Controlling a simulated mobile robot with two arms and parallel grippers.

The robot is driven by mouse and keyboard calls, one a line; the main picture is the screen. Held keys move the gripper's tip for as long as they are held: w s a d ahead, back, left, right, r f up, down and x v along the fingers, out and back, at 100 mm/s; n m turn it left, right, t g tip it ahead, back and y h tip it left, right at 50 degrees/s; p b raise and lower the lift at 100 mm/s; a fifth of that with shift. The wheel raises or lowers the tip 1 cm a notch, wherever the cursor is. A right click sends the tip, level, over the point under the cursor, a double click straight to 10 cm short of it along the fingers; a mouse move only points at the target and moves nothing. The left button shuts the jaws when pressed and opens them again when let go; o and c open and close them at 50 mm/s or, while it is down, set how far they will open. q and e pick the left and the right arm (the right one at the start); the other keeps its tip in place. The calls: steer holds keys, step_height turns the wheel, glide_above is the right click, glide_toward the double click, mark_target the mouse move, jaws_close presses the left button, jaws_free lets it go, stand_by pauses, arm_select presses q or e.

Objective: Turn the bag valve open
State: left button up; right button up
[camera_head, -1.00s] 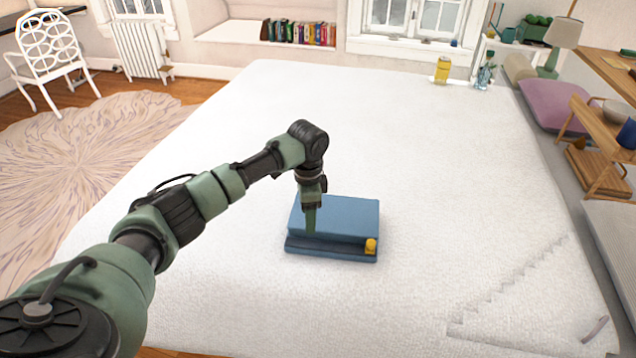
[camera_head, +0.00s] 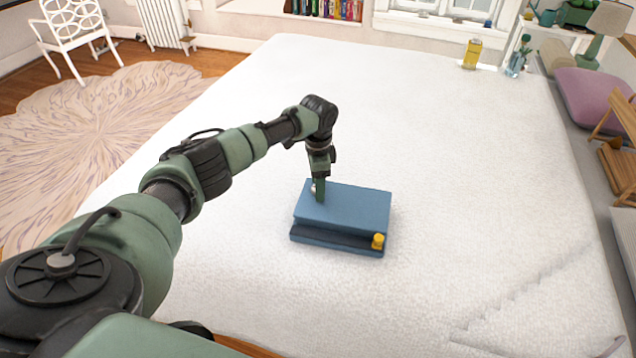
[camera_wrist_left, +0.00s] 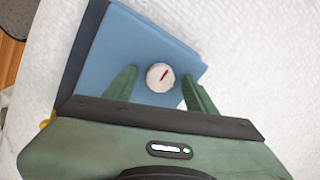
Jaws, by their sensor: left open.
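A blue bag (camera_head: 345,206) lies flat on the white bed, with a dark strip along its near side and a yellow cap (camera_head: 378,241) at its near right corner. The bag also shows in the left wrist view (camera_wrist_left: 120,45). A round white valve with a red mark (camera_wrist_left: 160,77) sits on the bag's top face. My left gripper (camera_head: 318,190) points down over the far left part of the bag. In the left wrist view its open fingers (camera_wrist_left: 158,88) stand on either side of the valve, with gaps between. My right gripper is not in view.
The white bed (camera_head: 450,150) is clear around the bag. A yellow can (camera_head: 472,54) and a glass vase (camera_head: 516,63) stand beyond its far edge. A purple pillow (camera_head: 595,97) lies at the right.

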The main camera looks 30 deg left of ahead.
arm_select(q)
jaws_close()
steer(key=shift+r+n+p, duration=0.1)
steer(key=shift+n+p, duration=0.4)
steer(key=shift+p, duration=0.05)
steer(key=shift+n+p, duration=1)
steer(key=n+p, duration=0.3)
steer(key=n, duration=0.1)
steer(key=shift+n, duration=0.3)
steer(key=n+p, duration=0.2)
steer(key=n, duration=0.3)
steer(key=shift+p, duration=0.35)
steer(key=n+p, duration=0.1)
steer(key=n, duration=0.4)
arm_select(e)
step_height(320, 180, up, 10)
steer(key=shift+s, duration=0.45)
arm_select(q)
steer(key=shift+n, duration=0.3)
